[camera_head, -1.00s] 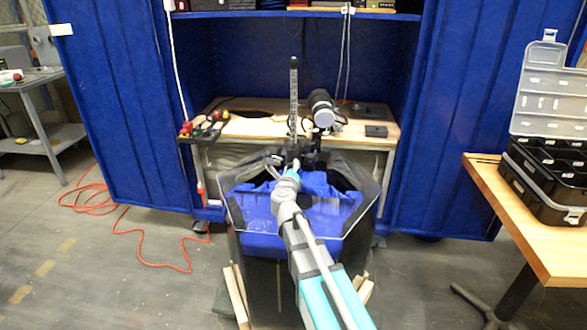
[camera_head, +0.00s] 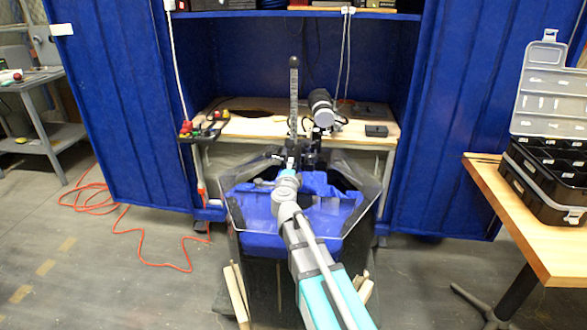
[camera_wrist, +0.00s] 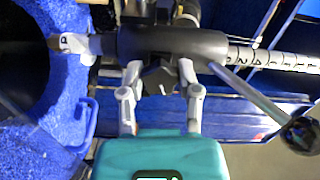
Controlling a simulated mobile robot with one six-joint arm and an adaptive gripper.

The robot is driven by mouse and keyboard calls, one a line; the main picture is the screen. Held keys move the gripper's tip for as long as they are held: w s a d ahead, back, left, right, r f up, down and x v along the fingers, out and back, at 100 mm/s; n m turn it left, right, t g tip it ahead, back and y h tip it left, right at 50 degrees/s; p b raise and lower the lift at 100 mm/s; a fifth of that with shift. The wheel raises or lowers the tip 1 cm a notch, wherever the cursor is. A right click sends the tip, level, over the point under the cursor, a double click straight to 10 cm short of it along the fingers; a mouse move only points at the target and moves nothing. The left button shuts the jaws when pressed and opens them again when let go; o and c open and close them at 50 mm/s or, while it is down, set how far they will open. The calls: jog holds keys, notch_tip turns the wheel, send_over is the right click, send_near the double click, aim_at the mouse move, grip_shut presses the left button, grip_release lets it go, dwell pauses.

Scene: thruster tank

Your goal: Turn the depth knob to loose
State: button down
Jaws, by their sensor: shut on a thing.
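In the wrist view the dark depth knob (camera_wrist: 160,78) sits on the side of a black clamp body (camera_wrist: 175,44). My gripper (camera_wrist: 159,76) has its two grey fingers on either side of the knob, shut on it. The fingers cover part of the knob, and no loose or tight marking is readable. A shaft with a marked scale (camera_wrist: 272,59) runs out of the clamp to the right. In the head view the shaft (camera_head: 293,95) stands upright, and my gripper is at its foot, where the knob is too small and hidden to make out.
A black thruster motor (camera_head: 321,106) is beside the shaft. A lever with a round black end (camera_wrist: 300,134) juts out at lower right in the wrist view. A wooden bench (camera_head: 355,125) stands behind.

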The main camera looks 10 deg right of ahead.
jog(key=shift+n, duration=0.8)
jog(key=shift+c, duration=1.5)
grip_release()
jog(key=shift+s, duration=0.15)
jog(key=v, duration=1.1)
jog(key=shift+s+a+f, duration=0.1)
jog(key=shift+s+a, duration=0.1)
jog(key=shift+s, duration=0.15)
jog(key=shift+s, duration=0.1)
